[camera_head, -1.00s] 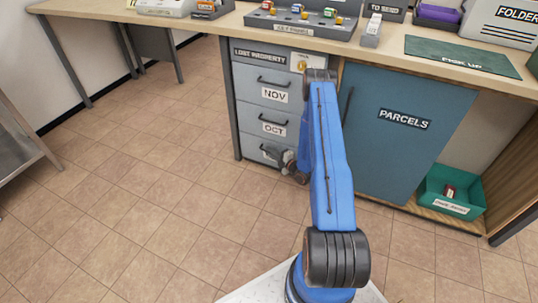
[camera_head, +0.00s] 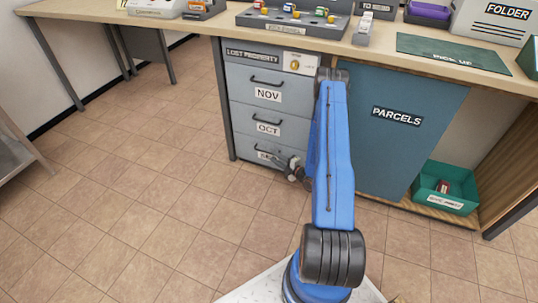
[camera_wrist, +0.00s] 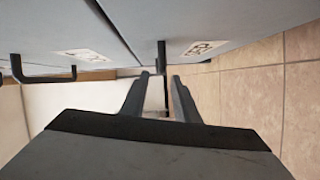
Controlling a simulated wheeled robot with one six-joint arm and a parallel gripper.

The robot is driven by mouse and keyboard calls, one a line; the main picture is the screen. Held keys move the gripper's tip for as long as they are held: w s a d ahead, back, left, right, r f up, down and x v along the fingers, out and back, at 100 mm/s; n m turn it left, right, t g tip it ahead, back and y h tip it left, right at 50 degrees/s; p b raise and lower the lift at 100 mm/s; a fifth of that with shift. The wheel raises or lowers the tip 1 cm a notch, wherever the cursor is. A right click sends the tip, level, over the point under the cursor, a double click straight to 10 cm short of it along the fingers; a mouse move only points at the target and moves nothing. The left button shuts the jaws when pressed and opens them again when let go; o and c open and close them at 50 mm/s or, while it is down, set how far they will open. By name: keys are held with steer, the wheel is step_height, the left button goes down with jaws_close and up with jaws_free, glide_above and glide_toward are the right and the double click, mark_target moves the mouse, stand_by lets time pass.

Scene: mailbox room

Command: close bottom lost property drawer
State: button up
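The lost property cabinet has grey drawers labelled NOV (camera_head: 268,95) and OCT (camera_head: 268,129), with the bottom drawer (camera_head: 243,148) below them. The bottom drawer's front looks flush or nearly so; part of it is hidden behind my gripper (camera_head: 292,166). In the wrist view my gripper (camera_wrist: 160,82) has its two fingers apart. The bottom drawer's dark handle (camera_wrist: 161,56) shows in line with the gap between them. I cannot tell whether the fingers touch it. The bottom drawer's label (camera_wrist: 204,47) is beside the handle.
The blue PARCELS door (camera_head: 410,125) is right of the drawers, partly behind my arm. A green bin (camera_head: 430,190) sits low at the right. The worktop (camera_head: 215,25) overhangs the cabinet. The tiled floor (camera_head: 130,200) at left is clear.

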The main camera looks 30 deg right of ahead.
steer(key=f+v, duration=0.1)
steer(key=v, duration=0.8)
steer(key=shift+s+r, duration=0.2)
steer(key=shift+r, duration=0.25)
